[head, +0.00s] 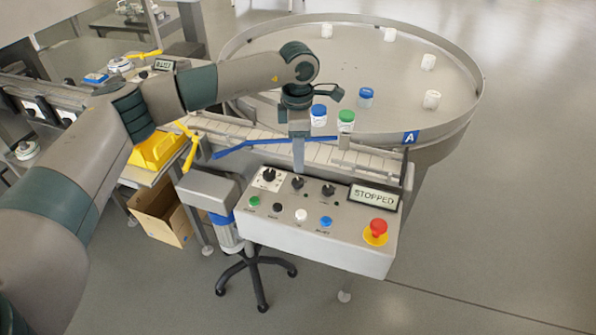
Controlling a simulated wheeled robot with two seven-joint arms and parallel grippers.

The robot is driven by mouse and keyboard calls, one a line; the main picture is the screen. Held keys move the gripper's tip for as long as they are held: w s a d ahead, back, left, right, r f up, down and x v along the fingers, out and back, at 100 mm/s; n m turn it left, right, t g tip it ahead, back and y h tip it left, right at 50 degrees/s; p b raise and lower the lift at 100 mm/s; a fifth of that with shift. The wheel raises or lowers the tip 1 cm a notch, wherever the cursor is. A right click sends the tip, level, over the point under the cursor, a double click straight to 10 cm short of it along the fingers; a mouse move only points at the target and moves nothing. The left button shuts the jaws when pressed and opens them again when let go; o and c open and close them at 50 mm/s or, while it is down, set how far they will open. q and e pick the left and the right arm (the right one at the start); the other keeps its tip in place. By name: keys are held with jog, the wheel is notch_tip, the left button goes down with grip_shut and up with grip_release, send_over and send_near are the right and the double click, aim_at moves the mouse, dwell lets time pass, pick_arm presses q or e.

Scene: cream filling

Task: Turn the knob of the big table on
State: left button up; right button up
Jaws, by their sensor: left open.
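The big round table (465,112) with a raised metal rim stands at the back right and carries a blue "A" sign (411,137). In front of it is a grey control box (315,250) with three black knobs in its upper row: a left knob (268,174), a middle knob (297,182) and a right knob (328,191). The display (374,197) reads "STOPPED". My left gripper (298,168) is open and points down, its tip just above or at the middle knob. I cannot tell whether they touch. My right gripper is out of view.
A red emergency button (377,228) on a yellow base and several coloured buttons sit on the box. A conveyor (325,155) with a blue rail runs behind it. White, blue-lidded and green-lidded jars stand on the round table. Open floor lies at the right.

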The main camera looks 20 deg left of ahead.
aim_at(298, 181)
pick_arm(q)
notch_tip(298, 181, down, 7)
jog(key=shift+r+p, duration=0.15)
jog(key=shift+p, duration=0.9)
jog(key=shift+f, duration=0.8)
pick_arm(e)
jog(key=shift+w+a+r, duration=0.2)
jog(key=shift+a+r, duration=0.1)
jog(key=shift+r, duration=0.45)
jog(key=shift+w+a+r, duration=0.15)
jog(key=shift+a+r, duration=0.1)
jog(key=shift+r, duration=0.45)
pick_arm(q)
jog(key=c, duration=0.9)
jog(key=shift+c, duration=0.8)
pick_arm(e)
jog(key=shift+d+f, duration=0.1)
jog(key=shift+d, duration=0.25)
